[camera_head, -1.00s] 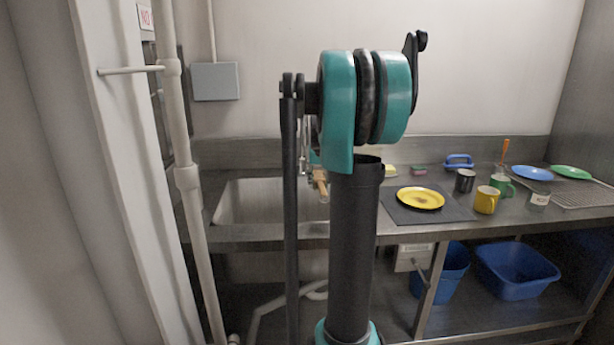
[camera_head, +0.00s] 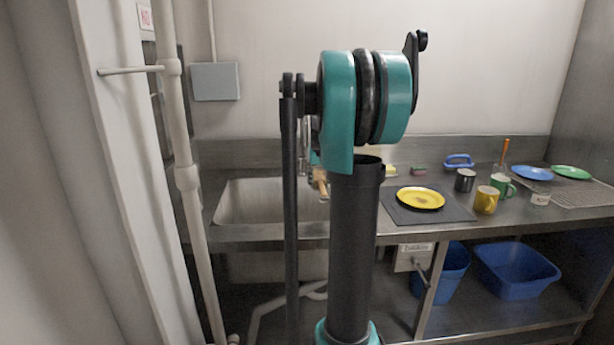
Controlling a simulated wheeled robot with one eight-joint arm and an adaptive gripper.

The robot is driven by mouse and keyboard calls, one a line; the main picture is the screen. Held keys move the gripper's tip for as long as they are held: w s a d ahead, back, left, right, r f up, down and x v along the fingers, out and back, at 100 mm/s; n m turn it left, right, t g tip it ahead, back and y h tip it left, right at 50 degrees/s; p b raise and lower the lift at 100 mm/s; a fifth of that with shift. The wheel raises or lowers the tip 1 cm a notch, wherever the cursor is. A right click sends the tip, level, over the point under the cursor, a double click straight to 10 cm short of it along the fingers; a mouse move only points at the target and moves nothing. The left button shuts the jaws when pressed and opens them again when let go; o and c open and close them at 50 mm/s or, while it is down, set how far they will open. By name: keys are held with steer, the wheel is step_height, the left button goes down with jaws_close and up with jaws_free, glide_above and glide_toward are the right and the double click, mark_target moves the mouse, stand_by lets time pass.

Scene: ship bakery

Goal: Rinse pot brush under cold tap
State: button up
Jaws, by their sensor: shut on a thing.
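A tan, wood-coloured piece (camera_head: 319,180), which looks like part of the pot brush, shows over the right part of the sink (camera_head: 262,203), just left of my dark arm column. Most of it is hidden behind my arm. A thin grey upright that looks like the tap (camera_head: 304,150) stands at the back of the sink, partly covered by my arm. My gripper is hidden behind my arm, so its hold on the brush does not show. I cannot tell whether water runs or touches the brush.
Right of the sink, a yellow plate (camera_head: 421,198) lies on a dark mat (camera_head: 455,209). Several mugs, including a yellow one (camera_head: 486,200), and a blue plate (camera_head: 532,173) stand farther right. A white pipe (camera_head: 187,180) rises at left. Blue tubs (camera_head: 517,270) sit below the counter.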

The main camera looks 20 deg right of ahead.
steer(key=s+d+r, duration=0.1)
steer(key=s+r, duration=0.3)
steer(key=s, duration=0.1)
stand_by(0.8)
steer(key=shift+w, duration=0.1)
stand_by(0.4)
